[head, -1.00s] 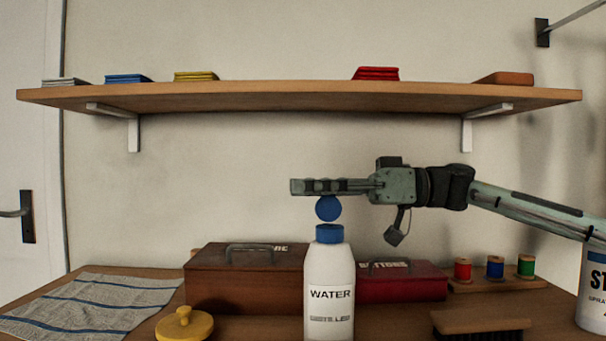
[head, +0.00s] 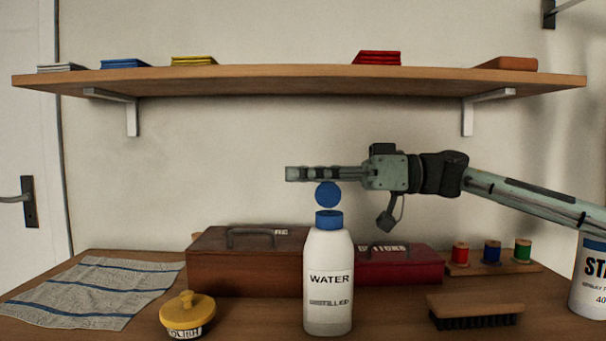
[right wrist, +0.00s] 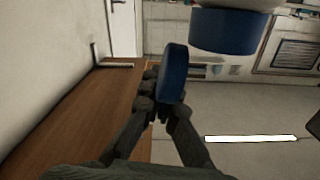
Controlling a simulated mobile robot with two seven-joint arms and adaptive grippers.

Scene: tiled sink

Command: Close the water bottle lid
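The white water bottle (head: 328,282), labelled "WATER", stands upright on the wooden bench. Its blue cap (head: 329,220) is on top. The round blue lid (head: 328,194) stands open, edge up, just above the cap; in the right wrist view the lid (right wrist: 173,73) stands apart from the cap (right wrist: 226,31). My right gripper (head: 300,173) reaches in from the right, level, just above the lid. Its fingers (right wrist: 156,100) look closed together with nothing between them. The lid partly covers the fingertips in the wrist view, so I cannot tell whether they touch it. My left gripper is out of view.
Behind the bottle are a brown box (head: 245,262) and a red box (head: 400,267). A yellow-lidded pot (head: 187,311) and striped cloth (head: 92,290) lie left; a brush (head: 475,309), spools (head: 492,253) and spray can (head: 590,275) are right. A shelf (head: 300,82) hangs above.

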